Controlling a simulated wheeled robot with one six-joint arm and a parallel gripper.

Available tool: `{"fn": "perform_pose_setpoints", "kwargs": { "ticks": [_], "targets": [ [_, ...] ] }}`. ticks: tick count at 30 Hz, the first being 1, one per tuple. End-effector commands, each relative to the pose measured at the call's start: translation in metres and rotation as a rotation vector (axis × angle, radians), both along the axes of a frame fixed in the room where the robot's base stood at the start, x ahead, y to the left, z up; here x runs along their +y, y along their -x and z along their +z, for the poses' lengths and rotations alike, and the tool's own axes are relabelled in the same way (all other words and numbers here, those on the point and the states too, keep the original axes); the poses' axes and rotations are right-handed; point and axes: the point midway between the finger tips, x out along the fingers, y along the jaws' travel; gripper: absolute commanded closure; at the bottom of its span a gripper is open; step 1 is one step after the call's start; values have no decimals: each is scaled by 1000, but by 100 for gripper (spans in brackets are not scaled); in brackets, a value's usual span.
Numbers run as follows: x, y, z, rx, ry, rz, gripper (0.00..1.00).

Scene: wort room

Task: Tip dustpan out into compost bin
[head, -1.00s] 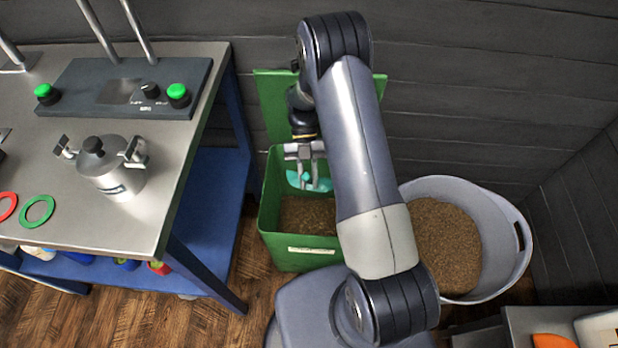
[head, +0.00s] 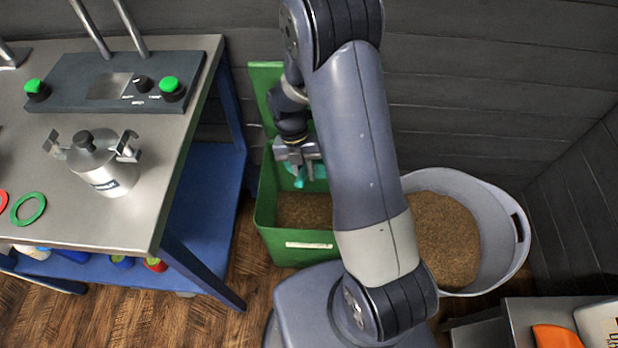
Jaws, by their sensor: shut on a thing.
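The green compost bin (head: 266,215) stands on the floor in the middle, its lid (head: 262,85) upright at the back. Brown grainy matter (head: 303,209) lies inside it. My gripper (head: 300,164) is over the back part of the bin and is shut on a teal thing, likely the dustpan (head: 300,178). Only a small part of the dustpan shows; my arm hides the rest. I cannot tell its tilt or whether anything lies in it.
A grey tub (head: 507,225) of brown grain stands right of the bin. On the left is a steel table (head: 130,220) with a lidded pot (head: 105,170) and a control panel (head: 120,85). An orange thing (head: 556,338) lies at the lower right. A dark plank wall is close behind the bin.

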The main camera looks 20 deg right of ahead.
Motion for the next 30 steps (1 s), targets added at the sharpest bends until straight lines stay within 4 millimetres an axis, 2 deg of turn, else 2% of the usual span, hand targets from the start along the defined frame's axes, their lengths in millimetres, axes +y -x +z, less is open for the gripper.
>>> {"fn": "perform_pose_setpoints", "kwargs": {
  "ticks": [12,30],
  "targets": [
    [5,7,9,-330,166,4,100],
    [4,8,14,-367,186,-1,100]
  ]
}}
